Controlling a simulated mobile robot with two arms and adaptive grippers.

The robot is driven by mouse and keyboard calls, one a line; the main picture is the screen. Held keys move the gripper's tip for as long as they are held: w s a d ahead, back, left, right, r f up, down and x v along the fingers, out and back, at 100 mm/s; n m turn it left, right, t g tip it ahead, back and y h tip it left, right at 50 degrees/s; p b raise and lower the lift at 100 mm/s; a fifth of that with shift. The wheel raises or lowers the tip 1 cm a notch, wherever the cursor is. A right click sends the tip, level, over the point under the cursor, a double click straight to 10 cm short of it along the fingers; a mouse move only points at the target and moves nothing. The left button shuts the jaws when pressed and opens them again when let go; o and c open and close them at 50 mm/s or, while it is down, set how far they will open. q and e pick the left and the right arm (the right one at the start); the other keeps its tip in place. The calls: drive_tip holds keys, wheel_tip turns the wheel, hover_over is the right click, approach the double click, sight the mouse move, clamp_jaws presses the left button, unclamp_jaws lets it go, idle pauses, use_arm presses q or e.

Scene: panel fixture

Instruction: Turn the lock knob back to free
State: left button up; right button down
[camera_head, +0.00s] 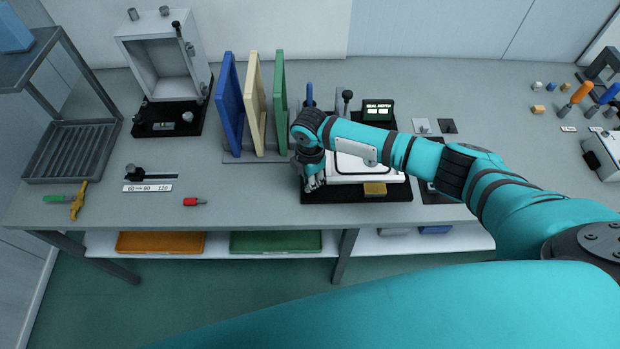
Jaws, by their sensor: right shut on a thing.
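My right gripper (312,185) points down at the left front corner of the fixture's black base (345,196). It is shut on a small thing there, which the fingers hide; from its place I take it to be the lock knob. I cannot see which way the knob is turned. A white panel (362,170) lies on the base, partly under my right forearm. A yellow block (375,189) sits at its front edge. A small display (378,110) marked "SEAL DEPTH" stands behind. My left gripper is not in view.
Blue, cream and green boards (281,95) stand upright just left of my right gripper. A black-knobbed lever (347,97) and a blue handle (309,94) rise behind it. A red piece (192,202) lies on the bench to the left, with clear bench around it.

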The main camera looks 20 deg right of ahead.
drive_tip(key=n, duration=0.5)
drive_tip(key=shift+n, duration=0.4)
drive_tip(key=n+b, duration=0.1)
drive_tip(key=n, duration=0.4)
drive_tip(key=shift+s+d+n, duration=0.1)
drive_tip(key=shift+d+n, duration=0.05)
drive_tip(key=shift+n, duration=0.15)
drive_tip(key=c, duration=1.4)
unclamp_jaws()
drive_tip(key=shift+r, duration=0.15)
wheel_tip(320, 180, up, 12)
drive_tip(key=shift+f, duration=0.1)
drive_tip(key=shift+s, duration=0.1)
